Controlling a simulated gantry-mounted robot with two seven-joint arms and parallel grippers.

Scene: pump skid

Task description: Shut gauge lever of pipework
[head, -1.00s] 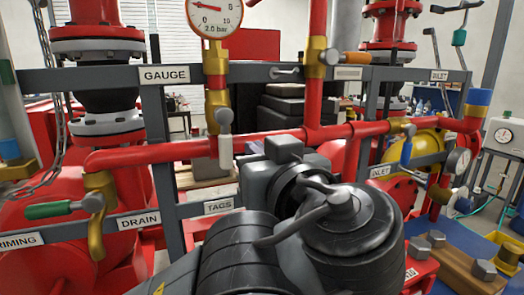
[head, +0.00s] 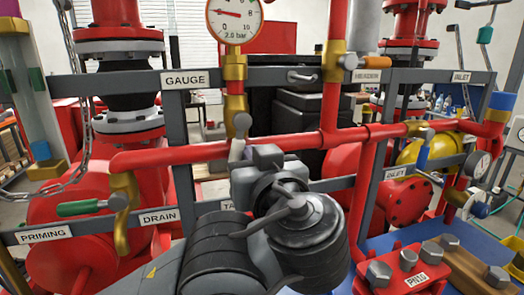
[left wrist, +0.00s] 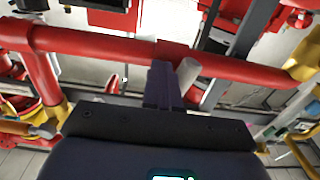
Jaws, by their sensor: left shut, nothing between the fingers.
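The gauge lever (head: 238,148) has a grey hub and a pale handle. It hangs below the brass fitting under the round pressure gauge (head: 235,14), in front of the red pipe. My left gripper (head: 249,152) is close at the right of the handle in the head view; its hand partly hides that area. In the left wrist view the shut dark fingers (left wrist: 163,85) are beside the pale handle end (left wrist: 187,71), with nothing between them. I cannot tell whether they touch it. My right gripper is not in view.
The horizontal red pipe (head: 180,155) runs just behind the lever. A green-handled drain valve (head: 90,207) is at the left. The vertical red pipe (head: 333,90) with an orange-handled valve stands to the right. Grey frame rails carry labels. A chain (head: 85,120) hangs at the left.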

